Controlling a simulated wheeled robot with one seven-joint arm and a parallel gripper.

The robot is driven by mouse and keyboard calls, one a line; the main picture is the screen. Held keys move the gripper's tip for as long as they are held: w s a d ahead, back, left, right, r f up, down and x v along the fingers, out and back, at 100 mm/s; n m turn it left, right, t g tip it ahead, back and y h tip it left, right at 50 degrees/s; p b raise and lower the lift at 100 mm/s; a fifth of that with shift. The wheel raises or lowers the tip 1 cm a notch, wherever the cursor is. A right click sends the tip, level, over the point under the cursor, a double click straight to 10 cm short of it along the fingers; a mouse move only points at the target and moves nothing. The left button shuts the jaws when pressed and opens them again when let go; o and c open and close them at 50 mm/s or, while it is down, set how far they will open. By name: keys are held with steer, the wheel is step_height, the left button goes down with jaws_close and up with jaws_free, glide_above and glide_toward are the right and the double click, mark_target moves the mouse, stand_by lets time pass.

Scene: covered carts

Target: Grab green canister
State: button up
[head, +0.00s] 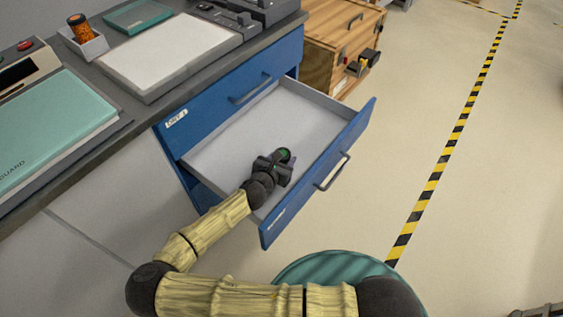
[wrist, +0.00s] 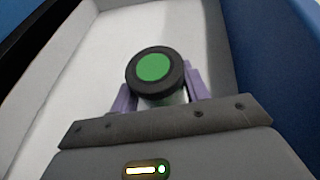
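The green canister (wrist: 153,68) stands in the open drawer, its round green top with a black rim facing the wrist camera. In the head view only its green top (head: 284,155) shows just past my gripper. My gripper (wrist: 158,96) is down inside the drawer with its purple fingers on either side of the canister's pale body. The fingers look close to the body, but I cannot tell whether they touch it. The canister's lower part is hidden by the gripper. The drawer (head: 222,150) has a pale interior and a blue front.
The blue drawer front (head: 318,180) and the side walls surround my gripper. Above the drawer is a grey counter with a white board (head: 165,50) and an orange jar (head: 80,28). A wooden crate (head: 335,40) stands behind. Floor to the right is clear.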

steer(key=shift+a, duration=0.1)
steer(key=c, duration=0.3)
steer(key=shift+a, duration=0.1)
steer(key=shift+c, duration=0.3)
step_height(320, 180, up, 10)
steer(key=p, duration=0.3)
